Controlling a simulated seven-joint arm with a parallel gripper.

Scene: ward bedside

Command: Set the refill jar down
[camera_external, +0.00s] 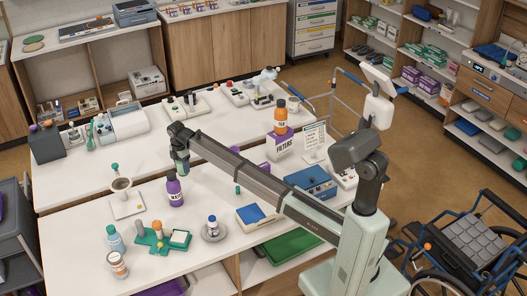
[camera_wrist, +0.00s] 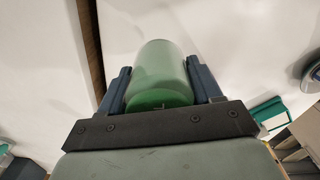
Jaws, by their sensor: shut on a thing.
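A green, rounded jar (camera_wrist: 160,98) is held between the two dark fingers of my gripper (camera_wrist: 160,72) in the wrist view. The fingers press on its two sides, and its near end is a darker green. In the external view my gripper (camera_external: 181,162) hangs over the white table, just above and behind a purple bottle (camera_external: 175,191). The jar is hard to make out there, and I cannot tell whether its base touches the table. The white tabletop (camera_wrist: 240,45) shows around the jar.
A purple-labelled filter box (camera_external: 281,145) stands right. A gap splits the tables.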

